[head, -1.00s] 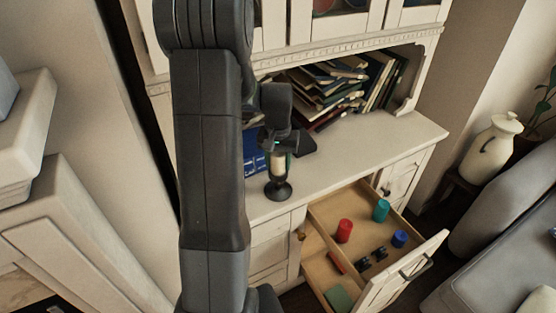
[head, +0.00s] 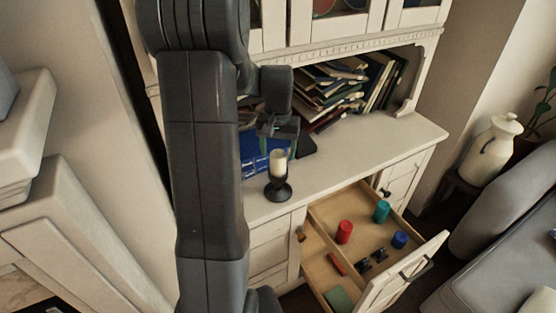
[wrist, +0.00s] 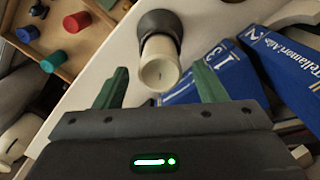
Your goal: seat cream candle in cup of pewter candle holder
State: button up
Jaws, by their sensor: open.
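The cream candle (head: 278,162) stands upright in the cup of the dark pewter candle holder (head: 278,190) on the cabinet counter. In the wrist view the candle (wrist: 159,70) rises from the holder (wrist: 160,22), whose base lies behind it. My gripper (head: 280,135) is open and empty, above and just behind the candle in the head view. Its green fingers (wrist: 160,85) are spread wide in the wrist view, with the candle's top showing between and beyond them. No contact between fingers and candle shows.
Blue books (head: 258,150) lie on the counter just behind the holder. An open drawer (head: 318,262) with red, teal and blue cylinders juts out in front at the right. Piled books (head: 335,85) fill the shelf behind. The counter's right part is clear.

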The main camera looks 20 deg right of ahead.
aim_at(278, 163)
notch_tip(278, 163, up, 7)
jog(key=shift+r, duration=0.2)
dwell(0.3)
notch_tip(278, 163, down, 13)
jog(key=shift+r, duration=2.2)
